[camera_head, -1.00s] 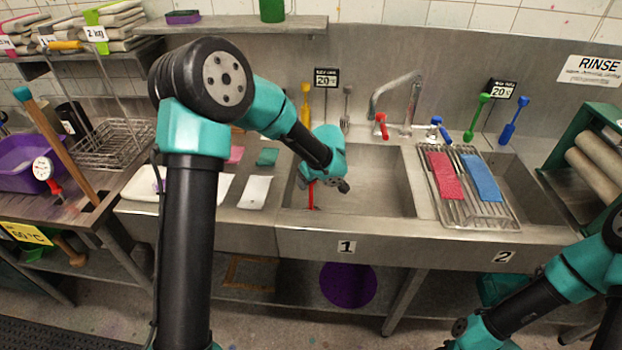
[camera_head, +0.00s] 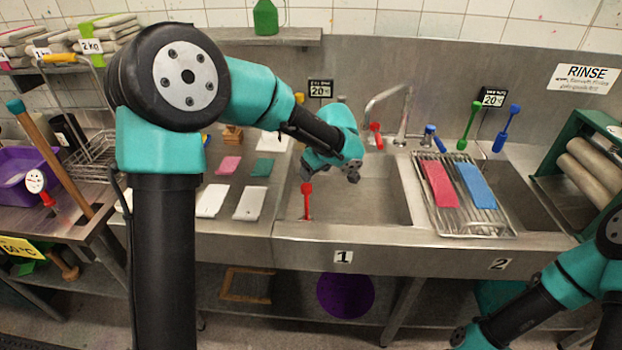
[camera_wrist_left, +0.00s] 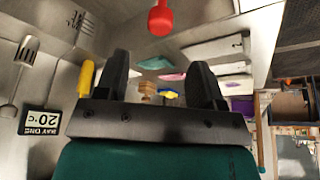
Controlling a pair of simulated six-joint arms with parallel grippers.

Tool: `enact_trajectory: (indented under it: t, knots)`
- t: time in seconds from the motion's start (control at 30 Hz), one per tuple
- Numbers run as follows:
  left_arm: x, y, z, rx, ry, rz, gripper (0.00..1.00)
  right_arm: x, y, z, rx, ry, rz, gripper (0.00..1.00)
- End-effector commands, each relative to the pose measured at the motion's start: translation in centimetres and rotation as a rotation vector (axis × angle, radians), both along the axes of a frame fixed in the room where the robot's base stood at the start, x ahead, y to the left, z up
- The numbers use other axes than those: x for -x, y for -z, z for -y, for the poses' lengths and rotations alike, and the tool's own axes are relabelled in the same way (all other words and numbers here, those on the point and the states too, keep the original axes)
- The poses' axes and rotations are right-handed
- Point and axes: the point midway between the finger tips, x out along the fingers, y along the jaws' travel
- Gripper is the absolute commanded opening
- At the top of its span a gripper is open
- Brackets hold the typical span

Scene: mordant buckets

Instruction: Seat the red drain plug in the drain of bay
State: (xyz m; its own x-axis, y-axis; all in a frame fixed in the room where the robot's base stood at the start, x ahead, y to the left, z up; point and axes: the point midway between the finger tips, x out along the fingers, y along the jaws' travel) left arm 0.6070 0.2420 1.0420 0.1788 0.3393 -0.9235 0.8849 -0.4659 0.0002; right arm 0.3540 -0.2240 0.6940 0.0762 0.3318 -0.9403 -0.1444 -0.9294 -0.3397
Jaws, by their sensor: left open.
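The red drain plug (camera_head: 307,203) stands upright in the left front part of the bay 1 basin (camera_head: 375,200). Of my right arm, only links show at the lower right.
A wire rack (camera_head: 455,222) with a red cloth (camera_head: 439,184) and a blue cloth (camera_head: 477,186) lies over bay 2. A tap (camera_head: 402,130) stands behind bay 1. Cloth swatches (camera_head: 250,203) lie on the counter to the left. The basin's middle is clear.

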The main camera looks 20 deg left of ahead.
Motion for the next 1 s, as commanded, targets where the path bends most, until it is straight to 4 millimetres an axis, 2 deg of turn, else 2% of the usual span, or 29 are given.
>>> enact_trajectory:
  t: [0.1,0.23,0.83,1.0]
  knots:
    - [0.2,-1.1,0.4,0.000,0.000,0.001,0.62,0.0,0.0,0.0,0.000,0.000,0.000,0.43]
    - [0.3,-1.5,0.5,0.001,0.000,0.000,0.62,0.0,0.0,0.0,0.000,0.000,0.000,0.43]
    - [0.3,-1.4,0.5,0.002,0.001,-0.001,0.62,0.0,0.0,0.0,0.000,0.000,0.000,0.43]
    - [1.3,-0.8,2.1,0.033,0.032,-0.034,0.62,0.0,0.0,0.0,0.000,0.000,0.000,0.43]
